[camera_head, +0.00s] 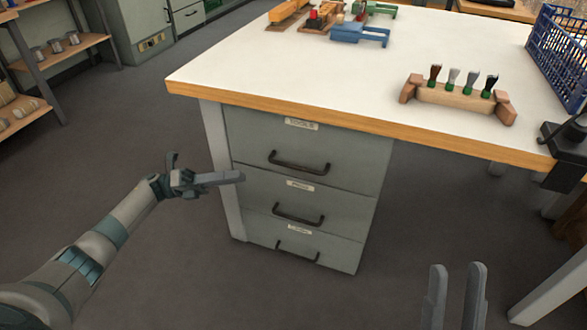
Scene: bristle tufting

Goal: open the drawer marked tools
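The drawer marked tools (250,140) is the top one in a grey drawer unit under the white worktop. Its label (301,124) sits near the upper edge, and its dark bar handle (299,163) is below that. The drawer front looks flush with the fronts below, so it appears closed. My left gripper (218,179) is left of the unit, apart from the handle, with its fingers pointing right. Its finger gap is not clear from this angle. My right gripper (456,290) is low at the right, open and empty, far from the handle.
Two more drawers with handles (299,214) (297,252) lie below. The worktop's wooden edge (350,122) overhangs the drawers. A wooden brush rack (455,97), a blue crate (558,60) and a blue fixture (358,35) stand on top. The floor (120,130) at left is clear.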

